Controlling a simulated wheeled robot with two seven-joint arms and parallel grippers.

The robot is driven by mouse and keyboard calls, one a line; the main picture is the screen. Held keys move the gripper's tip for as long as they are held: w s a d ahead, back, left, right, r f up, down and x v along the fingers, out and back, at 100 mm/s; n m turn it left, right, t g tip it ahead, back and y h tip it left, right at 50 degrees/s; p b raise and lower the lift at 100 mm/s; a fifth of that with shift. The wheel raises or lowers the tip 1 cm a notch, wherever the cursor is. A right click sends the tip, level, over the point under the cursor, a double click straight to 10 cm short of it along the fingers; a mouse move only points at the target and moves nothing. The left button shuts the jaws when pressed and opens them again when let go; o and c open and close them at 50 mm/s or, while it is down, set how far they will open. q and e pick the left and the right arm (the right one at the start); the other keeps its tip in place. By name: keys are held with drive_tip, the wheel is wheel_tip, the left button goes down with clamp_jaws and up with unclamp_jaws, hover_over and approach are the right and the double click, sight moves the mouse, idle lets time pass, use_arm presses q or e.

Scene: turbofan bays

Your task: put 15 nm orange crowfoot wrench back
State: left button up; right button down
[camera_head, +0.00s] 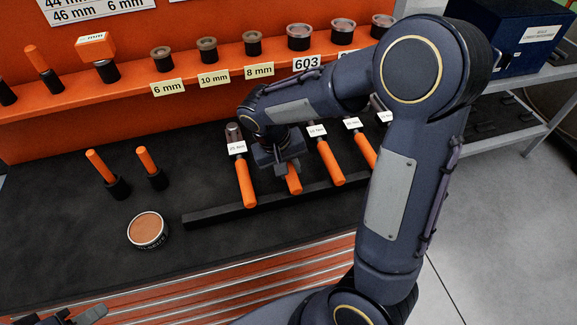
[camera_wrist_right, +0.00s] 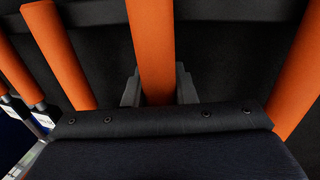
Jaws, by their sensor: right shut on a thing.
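Several orange-handled wrenches with white tags lie in a row on the dark bench, including one at the left (camera_head: 243,182) and one at the right (camera_head: 329,162). My right gripper (camera_head: 286,170) is down at the row, shut on the orange handle between these two (camera_head: 293,182). In the right wrist view this handle (camera_wrist_right: 152,45) runs between the two fingers. Its head and tag are hidden by my gripper and arm, so I cannot read its torque. The visible tags are too small to read surely. A part of my left gripper (camera_head: 85,316) shows at the bottom left edge; its fingertips are unclear.
A black rail (camera_head: 215,215) runs under the handle ends. Two orange-handled tools (camera_head: 100,168) stand left, near a round tin (camera_head: 147,230). An orange shelf (camera_head: 130,90) with sockets and size labels is behind. A dark blue box (camera_head: 525,35) sits at right.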

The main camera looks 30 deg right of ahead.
drive_tip(key=shift+f+b, duration=0.35)
drive_tip(key=shift+f, duration=0.1)
drive_tip(key=c, duration=1.1)
unclamp_jaws()
drive_tip(key=v, duration=0.8)
drive_tip(key=shift+d, duration=0.1)
drive_tip(key=s+a+r+n+t+y, duration=0.1)
drive_tip(key=s+t+y, duration=0.5)
drive_tip(key=s, duration=1)
drive_tip(key=shift+s+a+y, duration=0.4)
drive_tip(key=shift+a, duration=0.15)
